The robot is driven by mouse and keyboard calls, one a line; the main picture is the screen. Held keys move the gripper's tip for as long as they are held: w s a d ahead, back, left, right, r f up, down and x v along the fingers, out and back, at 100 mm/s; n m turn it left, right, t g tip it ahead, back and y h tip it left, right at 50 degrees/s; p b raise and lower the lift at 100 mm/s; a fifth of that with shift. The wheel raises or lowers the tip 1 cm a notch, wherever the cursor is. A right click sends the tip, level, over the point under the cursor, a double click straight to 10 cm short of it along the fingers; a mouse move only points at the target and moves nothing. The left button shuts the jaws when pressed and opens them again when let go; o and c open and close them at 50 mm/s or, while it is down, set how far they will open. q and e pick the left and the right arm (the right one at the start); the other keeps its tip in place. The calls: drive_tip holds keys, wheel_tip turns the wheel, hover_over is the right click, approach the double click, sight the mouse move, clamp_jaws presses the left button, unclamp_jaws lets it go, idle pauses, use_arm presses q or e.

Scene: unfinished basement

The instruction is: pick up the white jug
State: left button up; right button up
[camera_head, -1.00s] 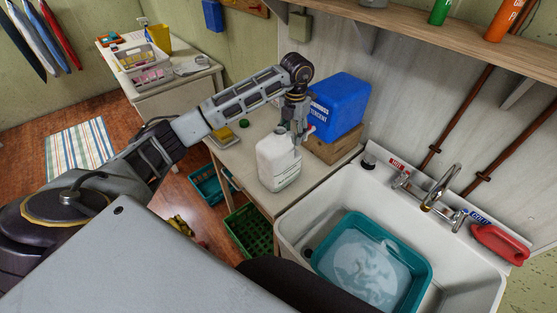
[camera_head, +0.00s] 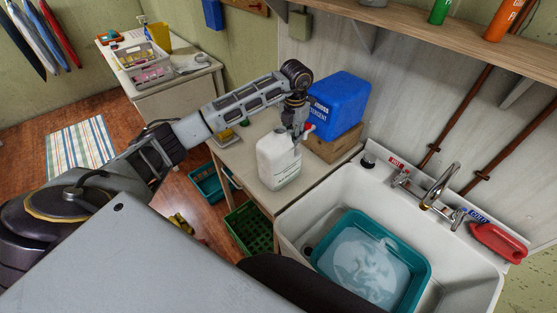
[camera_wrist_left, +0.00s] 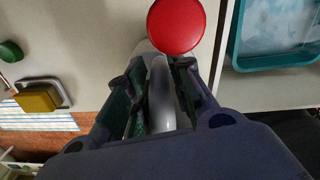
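The white jug (camera_head: 279,163) stands upright on the wooden-edged table, left of the sink. Its red cap (camera_wrist_left: 176,26) is at the top of the left wrist view, and its pale handle (camera_wrist_left: 160,95) runs down between my fingers. My left gripper (camera_head: 295,136) reaches down over the jug's top from behind it in the head view. In the left wrist view its two fingers (camera_wrist_left: 160,88) straddle the handle, with narrow gaps beside it, so it looks open. Its contact with the handle is partly hidden. My right gripper is not in view.
A blue detergent box (camera_head: 338,103) on a wooden block (camera_head: 333,147) stands close behind the jug. The sink (camera_head: 462,281) with a teal basin (camera_head: 425,268) is to the right. A yellow sponge (camera_wrist_left: 39,98) lies left. A green crate (camera_head: 249,232) is below.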

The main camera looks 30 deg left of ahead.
use_arm(q)
clamp_jaws()
drive_tip(key=shift+r, duration=0.15)
drive_tip(key=shift+r+b, duration=0.85)
drive_tip(key=shift+r, duration=4.05)
